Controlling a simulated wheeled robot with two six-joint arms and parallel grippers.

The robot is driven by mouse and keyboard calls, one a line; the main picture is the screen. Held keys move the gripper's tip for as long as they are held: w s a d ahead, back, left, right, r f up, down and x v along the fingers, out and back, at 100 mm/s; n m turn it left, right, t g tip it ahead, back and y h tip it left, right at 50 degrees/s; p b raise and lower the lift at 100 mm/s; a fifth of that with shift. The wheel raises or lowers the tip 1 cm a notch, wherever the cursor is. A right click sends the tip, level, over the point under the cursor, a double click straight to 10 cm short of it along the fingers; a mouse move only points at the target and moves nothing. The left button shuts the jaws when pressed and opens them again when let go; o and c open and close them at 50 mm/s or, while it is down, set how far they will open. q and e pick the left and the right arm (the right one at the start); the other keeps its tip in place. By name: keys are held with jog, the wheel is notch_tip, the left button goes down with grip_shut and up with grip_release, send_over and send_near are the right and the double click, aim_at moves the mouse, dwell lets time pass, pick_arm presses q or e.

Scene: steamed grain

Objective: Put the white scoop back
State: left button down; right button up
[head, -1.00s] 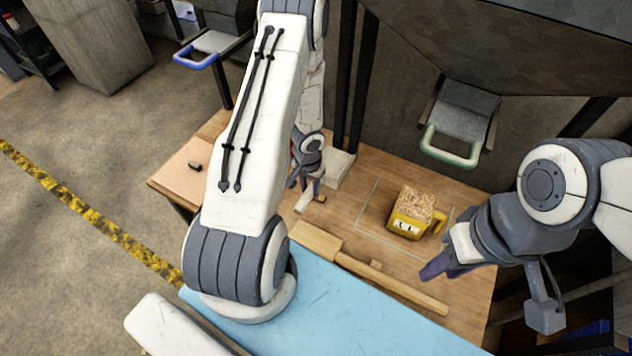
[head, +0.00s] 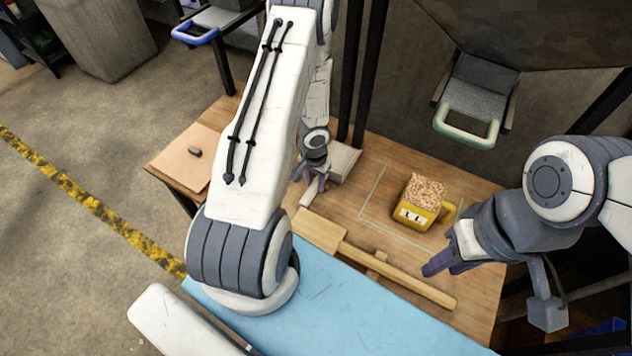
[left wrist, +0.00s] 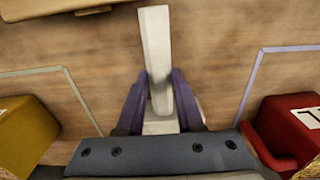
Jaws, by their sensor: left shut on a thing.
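My left gripper (head: 314,186) is low over the wooden table and shut on a white, narrow bar-like piece, seemingly the handle of the white scoop (head: 308,194). In the left wrist view the white piece (left wrist: 156,45) stands out between the two purple fingers (left wrist: 160,100) and points away from the wrist. The scoop's bowl is not clearly visible, and I cannot tell whether the piece touches the table. My right gripper (head: 437,265) hangs over the table's right front, apart from the scoop; its finger gap is not clear.
A yellow measuring container (head: 418,214) full of grain stands inside a pale outline at right. A red container (left wrist: 290,128) shows right in the left wrist view. A wooden paddle-like tool (head: 400,275) lies along the front. A pale block (head: 345,160) stands behind my left gripper.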

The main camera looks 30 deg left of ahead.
pick_arm(q)
jog(key=shift+f, duration=0.2)
dwell(0.4)
jog(key=shift+c, duration=2.4)
grip_release()
jog(key=shift+r, duration=0.1)
